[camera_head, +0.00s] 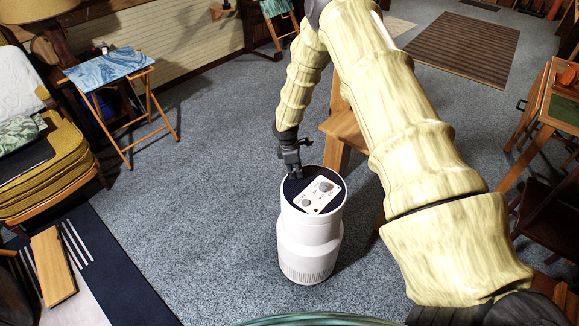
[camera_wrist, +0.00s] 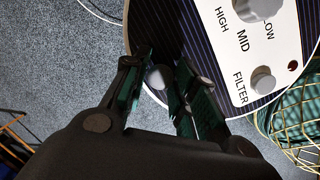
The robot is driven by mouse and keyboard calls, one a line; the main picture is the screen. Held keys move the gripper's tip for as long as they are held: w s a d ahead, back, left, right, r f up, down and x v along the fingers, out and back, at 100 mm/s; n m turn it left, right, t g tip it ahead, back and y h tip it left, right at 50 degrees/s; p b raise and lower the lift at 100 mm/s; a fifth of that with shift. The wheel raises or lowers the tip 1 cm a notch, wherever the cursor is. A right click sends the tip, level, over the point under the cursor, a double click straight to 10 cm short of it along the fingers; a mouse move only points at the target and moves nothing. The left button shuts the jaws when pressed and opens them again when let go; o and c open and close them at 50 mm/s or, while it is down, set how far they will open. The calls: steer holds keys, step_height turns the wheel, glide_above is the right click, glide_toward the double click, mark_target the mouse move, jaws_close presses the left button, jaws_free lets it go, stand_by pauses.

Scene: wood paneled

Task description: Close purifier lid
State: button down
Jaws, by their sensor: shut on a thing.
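The white cylindrical purifier (camera_head: 309,244) stands upright on the carpet. Its round, dark slatted lid (camera_head: 296,187) is at the top, inside the white rim, and carries a white panel (camera_head: 320,195) with grey knobs. The panel (camera_wrist: 246,58) shows HIGH, MID, LOW and FILTER in the wrist view. My gripper (camera_head: 291,172) reaches down from above at the far left edge of the lid. In the wrist view my gripper (camera_wrist: 160,82) is shut on a small grey rounded piece at the lid's edge. The fingers partly hide this piece. I cannot tell whether the lid sits fully flat.
A wooden stool (camera_head: 344,127) stands close behind the purifier, partly hidden by my arm. A wooden desk (camera_head: 560,105) is at right. Carpet left of the purifier is clear.

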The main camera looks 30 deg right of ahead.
steer(key=shift+w+d+f, duration=0.15)
steer(key=shift+w, duration=0.15)
steer(key=c, duration=1.2)
jaws_free()
steer(key=shift+o, duration=0.3)
steer(key=shift+s, duration=0.1)
step_height(320, 180, up, 12)
steer(key=a, duration=0.2)
steer(key=shift+a+f, duration=0.15)
